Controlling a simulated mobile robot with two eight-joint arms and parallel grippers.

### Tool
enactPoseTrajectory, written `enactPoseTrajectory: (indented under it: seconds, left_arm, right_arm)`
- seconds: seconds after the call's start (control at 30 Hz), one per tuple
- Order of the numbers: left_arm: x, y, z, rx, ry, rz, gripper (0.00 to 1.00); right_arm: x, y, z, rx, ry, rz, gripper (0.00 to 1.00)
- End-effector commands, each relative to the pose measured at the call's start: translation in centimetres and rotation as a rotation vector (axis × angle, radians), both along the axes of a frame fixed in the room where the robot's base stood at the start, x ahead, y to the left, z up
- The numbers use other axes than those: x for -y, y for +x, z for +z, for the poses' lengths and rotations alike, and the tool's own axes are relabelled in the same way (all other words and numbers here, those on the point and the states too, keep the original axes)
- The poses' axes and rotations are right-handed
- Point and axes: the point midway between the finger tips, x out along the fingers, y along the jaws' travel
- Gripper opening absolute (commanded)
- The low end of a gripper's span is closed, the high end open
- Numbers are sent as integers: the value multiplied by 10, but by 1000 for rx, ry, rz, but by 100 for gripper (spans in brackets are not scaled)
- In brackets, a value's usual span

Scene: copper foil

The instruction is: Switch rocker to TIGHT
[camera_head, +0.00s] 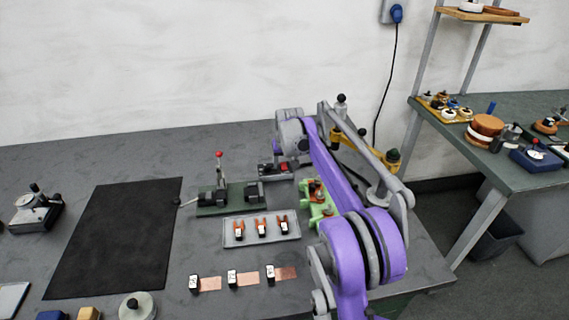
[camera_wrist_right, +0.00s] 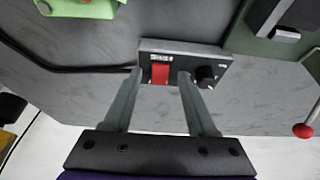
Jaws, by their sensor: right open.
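The control box (camera_wrist_right: 215,55) is small and dark, with a red rocker (camera_wrist_right: 160,73) and a black knob (camera_wrist_right: 206,75) beside it. In the head view the box (camera_head: 266,178) sits at the back of the bench, partly hidden by my right arm. My right gripper (camera_wrist_right: 161,78) is open, with its fingertips on either side of the red rocker and nothing held between them. Whether the fingers touch the box, I cannot tell. White lettering by the rocker is too small to read, and its tilt is unclear. My left gripper is out of view.
A dark green fixture with a red-knobbed lever (camera_head: 219,180) stands left of the box. A light green fixture (camera_head: 309,196) stands to its right. In front is a tray (camera_head: 232,243) with several small parts. A black cable (camera_wrist_right: 75,68) runs to the box.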

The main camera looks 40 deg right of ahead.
Motion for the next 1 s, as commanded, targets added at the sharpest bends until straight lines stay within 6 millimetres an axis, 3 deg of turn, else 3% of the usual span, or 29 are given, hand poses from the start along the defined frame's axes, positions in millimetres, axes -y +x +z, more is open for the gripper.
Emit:
enactPoseTrajectory:
  seconds: [0.2,0.5,0.77,1.0]
  left_arm:
    - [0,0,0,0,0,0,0]
    - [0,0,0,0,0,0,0]
    - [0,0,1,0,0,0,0]
    - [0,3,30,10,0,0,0]
  right_arm:
    - [0,0,0,0,0,0,56]
    - [0,0,0,0,0,0,2]
    - [0,0,1,-4,2,0,0]
    - [3,5,7,-107,59,0,0]
